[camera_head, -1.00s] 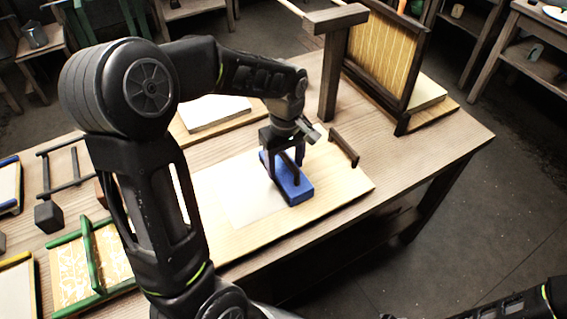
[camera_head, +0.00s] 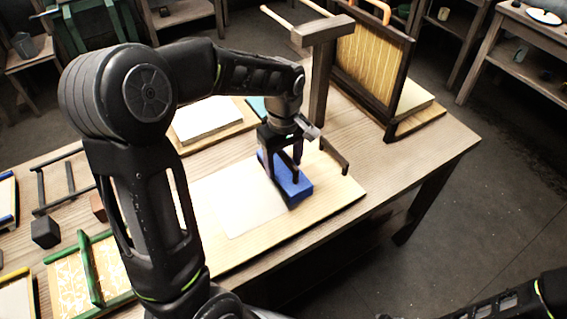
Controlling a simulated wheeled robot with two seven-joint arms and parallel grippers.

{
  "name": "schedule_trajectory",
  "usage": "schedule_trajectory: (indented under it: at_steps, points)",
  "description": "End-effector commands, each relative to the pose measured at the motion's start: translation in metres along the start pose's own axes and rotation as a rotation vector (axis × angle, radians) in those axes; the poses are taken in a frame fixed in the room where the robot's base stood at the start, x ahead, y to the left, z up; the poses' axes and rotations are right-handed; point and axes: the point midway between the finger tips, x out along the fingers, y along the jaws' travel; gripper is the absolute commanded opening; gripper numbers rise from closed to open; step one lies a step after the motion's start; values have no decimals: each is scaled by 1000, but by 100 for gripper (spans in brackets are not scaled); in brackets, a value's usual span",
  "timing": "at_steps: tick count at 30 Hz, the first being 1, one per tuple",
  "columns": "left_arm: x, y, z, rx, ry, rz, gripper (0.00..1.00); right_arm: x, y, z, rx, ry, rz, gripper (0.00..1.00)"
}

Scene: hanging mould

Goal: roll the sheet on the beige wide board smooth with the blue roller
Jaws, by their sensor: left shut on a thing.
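The blue roller (camera_head: 293,183) is a blue block with a dark handle frame. It rests at the right part of a pale sheet (camera_head: 240,203), which lies on the beige wide board (camera_head: 335,193). My left gripper (camera_head: 284,158) comes down over the roller and is shut on its handle; the fingers partly hide the handle. The sheet's far left edge is hidden behind my left arm. My right arm shows at the lower right corner, but its gripper is out of view.
A dark post (camera_head: 320,80) and an upright framed yellow screen (camera_head: 372,65) stand behind the board. A dark bar handle (camera_head: 334,156) is at the board's right end. A green-framed patterned board (camera_head: 75,280) and a dark cube (camera_head: 45,232) lie at left.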

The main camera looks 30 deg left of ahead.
Motion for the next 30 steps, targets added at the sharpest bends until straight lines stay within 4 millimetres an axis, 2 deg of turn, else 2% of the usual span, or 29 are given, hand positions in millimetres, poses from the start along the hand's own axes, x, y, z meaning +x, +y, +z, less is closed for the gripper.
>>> schedule_trajectory:
  at_steps: [1, 10, 30]
  points:
    - [-11, 0, 0, 0, 1, 2, 24, -8, -3, 0, 0, 0, 0, 36]
    - [-39, 0, 0, 0, 1, 2, 24, -27, -11, 0, 0, 0, 0, 36]
    - [-39, -1, -1, -4, 0, -1, 24, -28, -11, 0, 0, 0, 0, 36]
